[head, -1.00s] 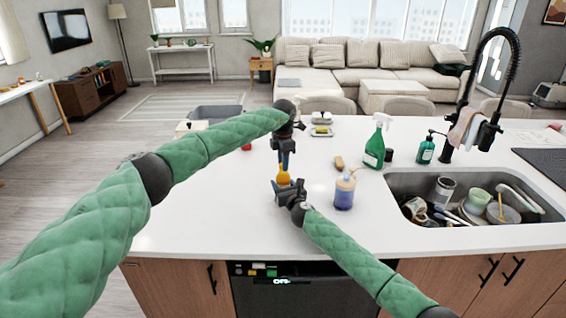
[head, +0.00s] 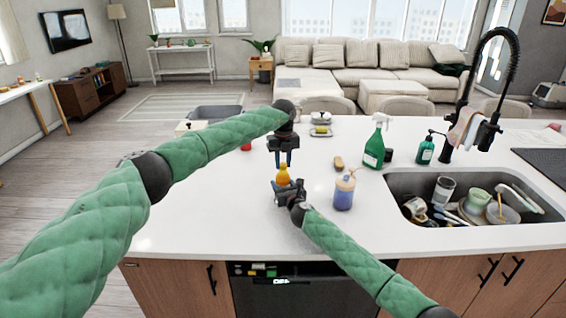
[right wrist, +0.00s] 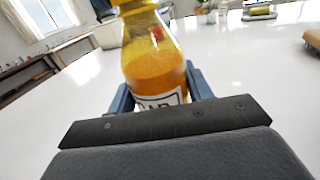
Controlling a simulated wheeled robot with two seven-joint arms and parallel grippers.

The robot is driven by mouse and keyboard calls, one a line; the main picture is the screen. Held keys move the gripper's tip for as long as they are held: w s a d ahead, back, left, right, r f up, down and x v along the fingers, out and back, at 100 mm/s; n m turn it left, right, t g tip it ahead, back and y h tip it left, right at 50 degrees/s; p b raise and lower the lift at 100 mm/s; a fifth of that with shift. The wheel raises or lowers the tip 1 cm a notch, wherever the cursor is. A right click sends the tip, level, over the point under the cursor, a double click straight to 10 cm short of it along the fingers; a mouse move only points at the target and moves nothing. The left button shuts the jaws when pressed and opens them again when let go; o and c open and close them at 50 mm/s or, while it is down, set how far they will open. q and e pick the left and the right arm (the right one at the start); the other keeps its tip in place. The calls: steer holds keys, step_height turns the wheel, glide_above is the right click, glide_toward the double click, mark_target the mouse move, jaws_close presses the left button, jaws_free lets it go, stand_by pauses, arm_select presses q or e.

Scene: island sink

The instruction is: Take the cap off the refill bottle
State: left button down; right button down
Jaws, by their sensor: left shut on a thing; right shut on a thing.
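The refill bottle (head: 283,178), with orange-yellow liquid and a pale label, stands upright over the counter. My right gripper (head: 284,188) is shut around its lower body. In the right wrist view the bottle (right wrist: 155,65) sits between the blue fingers (right wrist: 160,92), its yellow upper part cut by the top edge. My left gripper (head: 283,160) points straight down at the bottle's top, its fingers on either side of the cap. The cap is too small and covered to make out, and I cannot tell whether it still touches the neck.
A blue-purple bottle (head: 344,192) stands just right of my right gripper. A brown brush-like item (head: 338,162), green spray bottle (head: 375,145) and green pump bottle (head: 425,150) stand behind. The sink (head: 395,182) holds dishes. The counter's front left is clear.

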mark_target(283, 164)
arm_select(q)
steer(key=n, duration=0.7)
steer(key=shift+w+a+r, duration=0.1)
arm_select(e)
steer(key=shift+s+a, duration=0.1)
steer(key=shift+a, duration=0.05)
arm_select(q)
steer(key=n, duration=0.8)
arm_select(e)
steer(key=shift+f, duration=0.1)
arm_select(q)
steer(key=shift+r, duration=0.3)
steer(key=shift+r, duration=0.35)
steer(key=shift+r, duration=0.55)
steer(key=shift+r, duration=1.9)
arm_select(e)
steer(key=c, duration=0.5)
jaws_free()
